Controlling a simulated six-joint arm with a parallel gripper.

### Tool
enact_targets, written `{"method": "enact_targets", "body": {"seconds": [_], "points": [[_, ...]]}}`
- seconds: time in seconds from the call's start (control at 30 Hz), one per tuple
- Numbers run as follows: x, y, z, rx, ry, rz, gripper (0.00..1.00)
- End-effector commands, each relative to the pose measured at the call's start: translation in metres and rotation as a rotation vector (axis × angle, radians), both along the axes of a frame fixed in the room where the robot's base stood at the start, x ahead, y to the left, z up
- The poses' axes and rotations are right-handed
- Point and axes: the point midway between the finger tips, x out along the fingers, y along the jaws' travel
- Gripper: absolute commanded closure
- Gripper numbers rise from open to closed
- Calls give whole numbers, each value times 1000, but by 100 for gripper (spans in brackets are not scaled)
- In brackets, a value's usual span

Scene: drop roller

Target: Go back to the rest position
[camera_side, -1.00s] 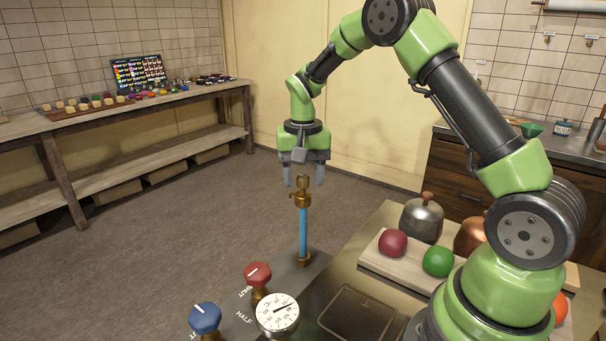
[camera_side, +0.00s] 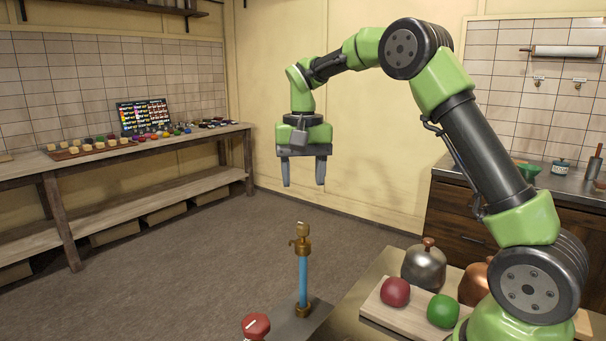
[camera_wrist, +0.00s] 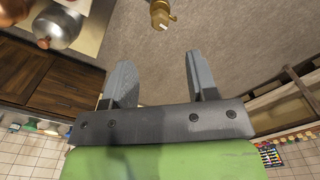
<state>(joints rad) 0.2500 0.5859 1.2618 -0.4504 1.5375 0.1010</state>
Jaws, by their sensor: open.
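My gripper (camera_side: 303,172) hangs with its fingers pointing down in the side view. Its two grey fingers stand apart with nothing between them. Below it, and well clear of it, a blue tube (camera_side: 303,278) stands upright with a brass fitting (camera_side: 301,245) on top. The wrist view shows my open gripper (camera_wrist: 158,75) and the brass fitting (camera_wrist: 162,14) beyond the fingertips, near the top edge.
A red knob (camera_side: 256,325) shows at the bottom edge. A long bench (camera_side: 120,163) stands at left. The air around my gripper is clear.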

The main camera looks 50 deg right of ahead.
Motion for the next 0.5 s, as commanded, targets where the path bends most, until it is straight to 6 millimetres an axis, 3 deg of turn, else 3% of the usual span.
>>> {"method": "enact_targets", "body": {"seconds": [0.3,0.5], "points": [[-3,3,4,1,-11,10,47],[-32,31,41,6,-122,102,47]]}}
